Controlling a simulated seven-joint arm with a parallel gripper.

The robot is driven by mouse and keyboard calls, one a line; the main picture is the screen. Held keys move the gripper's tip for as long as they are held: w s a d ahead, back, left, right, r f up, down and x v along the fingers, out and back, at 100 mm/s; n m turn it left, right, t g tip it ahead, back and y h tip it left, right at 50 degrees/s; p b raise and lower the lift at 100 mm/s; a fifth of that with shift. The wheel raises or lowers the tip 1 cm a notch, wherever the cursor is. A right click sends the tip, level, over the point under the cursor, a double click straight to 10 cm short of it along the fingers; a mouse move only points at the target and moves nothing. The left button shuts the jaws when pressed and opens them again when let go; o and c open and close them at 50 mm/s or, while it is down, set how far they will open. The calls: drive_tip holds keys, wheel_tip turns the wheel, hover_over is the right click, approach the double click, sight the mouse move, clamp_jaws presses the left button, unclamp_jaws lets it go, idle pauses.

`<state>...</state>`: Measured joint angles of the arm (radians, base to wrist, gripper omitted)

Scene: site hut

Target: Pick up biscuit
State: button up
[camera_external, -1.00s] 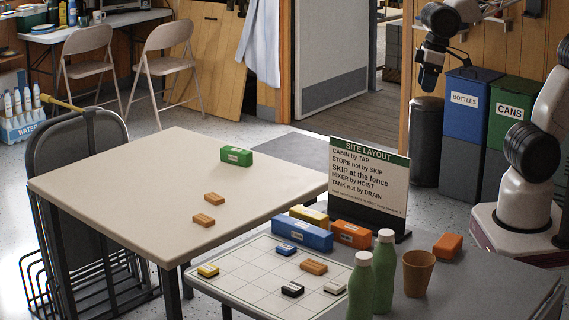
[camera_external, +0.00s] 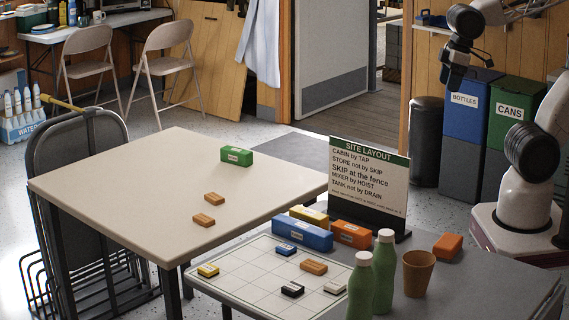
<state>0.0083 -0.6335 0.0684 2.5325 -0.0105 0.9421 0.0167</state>
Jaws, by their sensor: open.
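No label that I can read says biscuit. Two small orange-brown bars lie flat on the beige table (camera_external: 110,185), one nearer the front (camera_external: 204,221) and one a little behind it (camera_external: 214,199). A similar orange-brown bar (camera_external: 313,267) lies on the white gridded board (camera_external: 243,277). I cannot tell which of these is the biscuit. My gripper (camera_external: 452,82) is open and empty, raised at the upper right in front of the bins, far from all the bars.
A green block (camera_external: 237,156) is on the beige table. Around the board are a blue block (camera_external: 302,234), an orange block (camera_external: 352,234), a sign (camera_external: 370,175), green bottles (camera_external: 383,270) and a brown cup (camera_external: 418,272). Small coloured pieces lie on the board. Much of the beige table is clear.

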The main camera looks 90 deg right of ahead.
drive_tip(key=shift+w, duration=0.15)
drive_tip(key=w+d+f+m+g, duration=0.1)
drive_tip(key=w+d+m, duration=0.15)
drive_tip(key=w, duration=1.55)
drive_tip(key=w+d+f+m, duration=0.1)
drive_tip(key=w+d+m, duration=0.15)
drive_tip(key=w, duration=1.45)
drive_tip(key=w+d+f+m, duration=0.2)
drive_tip(key=w+f, duration=0.7)
drive_tip(key=w+d+f+m+g, duration=0.1)
drive_tip(key=w+d+f, duration=0.1)
drive_tip(key=w+f, duration=0.6)
drive_tip(key=w+d+f+m, duration=0.2)
drive_tip(key=w+d+f, duration=0.1)
drive_tip(key=w+f, duration=0.6)
drive_tip(key=shift+w+f+m+g, duration=0.15)
drive_tip(key=shift+w+f, duration=0.05)
drive_tip(key=shift+w, duration=0.6)
drive_tip(key=shift+w+f+m+g, duration=0.15)
drive_tip(key=shift+w, duration=0.6)
drive_tip(key=shift+w+d+f, duration=0.1)
drive_tip(key=shift+w+f, duration=0.15)
drive_tip(key=shift+f, duration=0.1)
